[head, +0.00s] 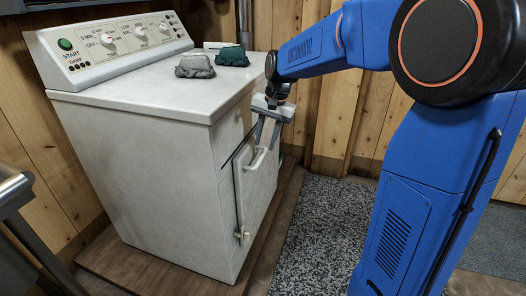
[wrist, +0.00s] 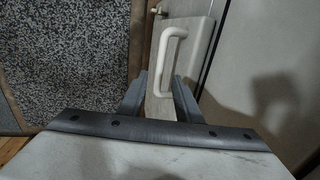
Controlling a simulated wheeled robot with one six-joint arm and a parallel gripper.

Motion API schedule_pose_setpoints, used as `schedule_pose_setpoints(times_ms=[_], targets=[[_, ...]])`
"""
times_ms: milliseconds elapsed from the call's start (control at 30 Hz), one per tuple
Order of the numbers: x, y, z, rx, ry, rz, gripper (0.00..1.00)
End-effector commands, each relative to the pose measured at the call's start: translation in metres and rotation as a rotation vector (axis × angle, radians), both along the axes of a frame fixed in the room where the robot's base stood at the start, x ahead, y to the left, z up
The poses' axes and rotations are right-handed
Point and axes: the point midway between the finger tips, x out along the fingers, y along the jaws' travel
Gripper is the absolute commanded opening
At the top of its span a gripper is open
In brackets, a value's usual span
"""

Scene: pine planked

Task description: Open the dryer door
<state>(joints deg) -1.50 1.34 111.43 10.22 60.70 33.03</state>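The white dryer (head: 150,150) stands against the wooden wall in the head view. Its front door (head: 257,190) has a pale bar handle (head: 256,159) near the upper left edge. A thin dark seam runs along that edge; I see no wide gap, and the door looks shut or nearly so. My gripper (head: 264,146) points down at the handle's upper end. In the wrist view the handle (wrist: 172,45) lies just beyond the two spread fingers of my gripper (wrist: 157,80). The fingers are open and empty; whether one touches the handle I cannot tell.
Two folded cloths, one grey (head: 195,66) and one dark green (head: 232,56), lie on the dryer top. The control panel (head: 110,42) rises behind. A speckled mat (head: 322,220) covers clear floor before the door. A dark metal-edged surface (head: 14,190) is at far left.

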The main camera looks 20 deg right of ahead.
Motion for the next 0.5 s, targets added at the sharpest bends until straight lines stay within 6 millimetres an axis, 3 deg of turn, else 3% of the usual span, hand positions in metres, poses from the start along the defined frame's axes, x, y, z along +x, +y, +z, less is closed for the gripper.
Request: schedule_pose_setpoints(times_ms=[200, 500], targets=[[0.004, 0.005, -0.031, 0.0, 0.001, 0.001, 0.31], [0.005, 0.008, -0.048, 0.0, 0.001, 0.001, 0.31]])
